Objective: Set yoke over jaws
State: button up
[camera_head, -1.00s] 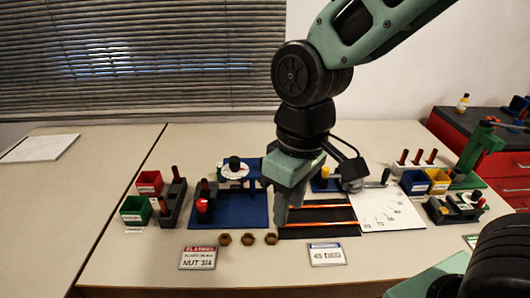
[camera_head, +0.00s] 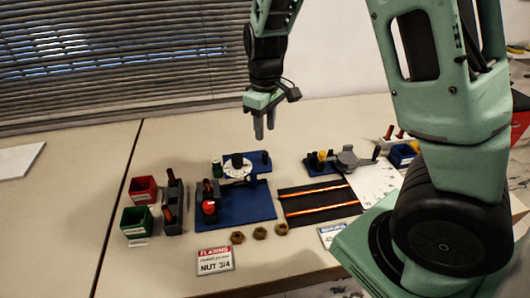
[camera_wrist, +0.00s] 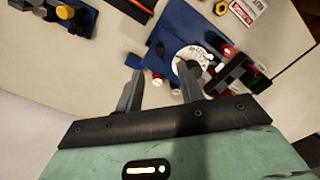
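On the blue board (camera_head: 262,205) stands a dark block with a red knob (camera_head: 208,207) at its left. A white dial with a black knob (camera_head: 237,160) and a blue bar (camera_head: 262,158) are at its back. I cannot tell for sure which of these parts are the yoke and the jaws. My gripper (camera_head: 264,132) is open and empty, fingers down, raised above the back of the board. In the wrist view the open fingers (camera_wrist: 160,68) show nothing held; the white dial (camera_wrist: 190,57) lies beyond the right finger, and the red-knobbed block (camera_wrist: 226,52) farther right.
Red bin (camera_head: 144,189), green bin (camera_head: 136,220) and a dark tool rack (camera_head: 174,205) stand left. The left table is mostly clear.

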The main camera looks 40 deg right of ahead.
aim_at(266, 153)
notch_tip(266, 153, down, 9)
jog(key=shift+f, duration=0.2)
dwell(0.3)
